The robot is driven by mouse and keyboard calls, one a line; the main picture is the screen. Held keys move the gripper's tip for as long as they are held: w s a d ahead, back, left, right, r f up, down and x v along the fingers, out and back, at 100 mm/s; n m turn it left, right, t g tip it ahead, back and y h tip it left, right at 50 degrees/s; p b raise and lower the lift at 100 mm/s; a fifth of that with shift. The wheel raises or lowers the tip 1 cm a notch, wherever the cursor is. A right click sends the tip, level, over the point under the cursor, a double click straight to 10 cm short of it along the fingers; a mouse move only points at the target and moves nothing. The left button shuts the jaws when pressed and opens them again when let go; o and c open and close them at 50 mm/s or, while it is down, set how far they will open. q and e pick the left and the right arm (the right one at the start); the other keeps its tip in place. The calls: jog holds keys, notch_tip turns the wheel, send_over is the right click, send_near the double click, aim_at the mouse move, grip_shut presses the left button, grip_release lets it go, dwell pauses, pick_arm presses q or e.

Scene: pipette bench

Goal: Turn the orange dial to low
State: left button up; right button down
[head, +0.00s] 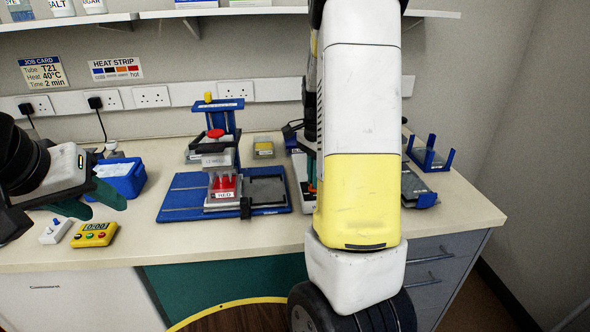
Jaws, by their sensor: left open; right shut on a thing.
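A sliver of an orange part (312,188), apparently the orange dial, shows on a pale device (302,172) at the left edge of my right arm. Most of the dial, its setting and any marks are hidden behind that arm. My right gripper (318,170) shows only as a thin dark green strip beside the arm, at the orange part; it is shut on it as far as I can tell. My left gripper (92,202) is open and empty at the left, its dark green fingers near the blue box.
A blue box (124,178), white switch (55,231) and yellow timer (95,234) are at left. A blue press stand with red tubes (225,186) stands in the middle. A blue rack (430,157) is at right. The front bench strip is clear.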

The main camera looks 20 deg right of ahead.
jog(key=c, duration=1.5)
grip_release()
jog(key=shift+c, duration=0.2)
jog(key=shift+r, duration=3.95)
jog(key=s+a+r+n+t+y, duration=0.1)
jog(key=s+a+r+n+t, duration=0.2)
jog(key=s+a+n, duration=0.4)
jog(key=s+a+r+n+t+y, duration=0.1)
jog(key=s+a+r+n+t, duration=0.2)
jog(key=s+a+r+n, duration=0.3)
jog(key=s+a+n, duration=0.2)
jog(key=s+a, duration=0.1)
jog(key=s, duration=0.2)
jog(key=shift+a+r, duration=0.2)
jog(key=shift+a, duration=0.15)
